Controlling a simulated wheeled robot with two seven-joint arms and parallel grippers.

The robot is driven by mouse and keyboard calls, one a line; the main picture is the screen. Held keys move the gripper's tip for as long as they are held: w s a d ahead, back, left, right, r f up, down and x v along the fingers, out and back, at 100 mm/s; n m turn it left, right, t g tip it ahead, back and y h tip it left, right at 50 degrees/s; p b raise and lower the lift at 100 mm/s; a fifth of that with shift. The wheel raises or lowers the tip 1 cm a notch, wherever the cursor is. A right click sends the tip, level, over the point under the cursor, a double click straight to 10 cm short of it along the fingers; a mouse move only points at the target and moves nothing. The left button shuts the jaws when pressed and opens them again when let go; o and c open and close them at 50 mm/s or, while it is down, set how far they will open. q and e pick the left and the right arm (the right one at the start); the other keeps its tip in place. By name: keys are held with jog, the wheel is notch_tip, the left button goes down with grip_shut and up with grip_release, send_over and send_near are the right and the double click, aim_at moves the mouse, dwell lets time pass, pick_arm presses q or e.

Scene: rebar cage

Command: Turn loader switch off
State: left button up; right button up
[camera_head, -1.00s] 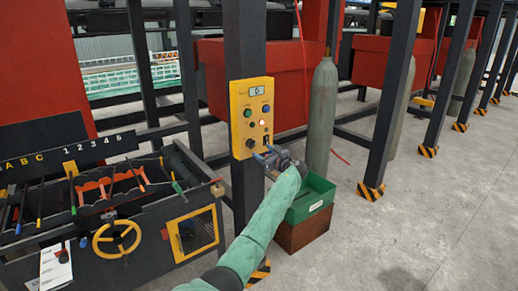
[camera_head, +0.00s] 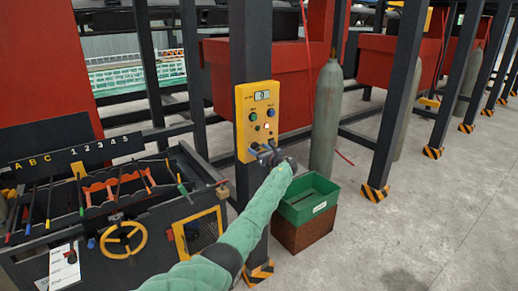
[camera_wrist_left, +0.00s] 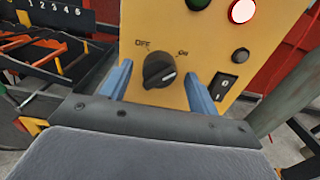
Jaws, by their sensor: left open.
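The yellow control panel (camera_head: 243,122) is on a dark post, with a small display and several buttons. In the left wrist view, its black rotary knob (camera_wrist_left: 158,71) sits between OFF at upper left and ON at upper right. A white mark shows on the knob's right side. My left gripper (camera_head: 262,151) is at the panel's lower part. In the left wrist view its blue fingers (camera_wrist_left: 157,86) are open, one on each side of the knob, apparently not touching it. A black rocker switch (camera_wrist_left: 222,86) is just right of the right finger. My right gripper is not in view.
A green bin (camera_head: 307,201) on a brown box stands below and right of the panel. A grey gas cylinder (camera_head: 326,120) stands behind it. A dark tool rack with a yellow handwheel (camera_head: 123,239) is at left. Concrete floor is clear at right.

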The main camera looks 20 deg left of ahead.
pick_arm(q)
jog(key=shift+w+a, duration=0.1)
jog(key=shift+a, duration=0.1)
jog(key=shift+c, duration=0.2)
jog(key=c, duration=0.9)
jog(key=shift+c, duration=0.2)
jog(key=shift+f, duration=0.1)
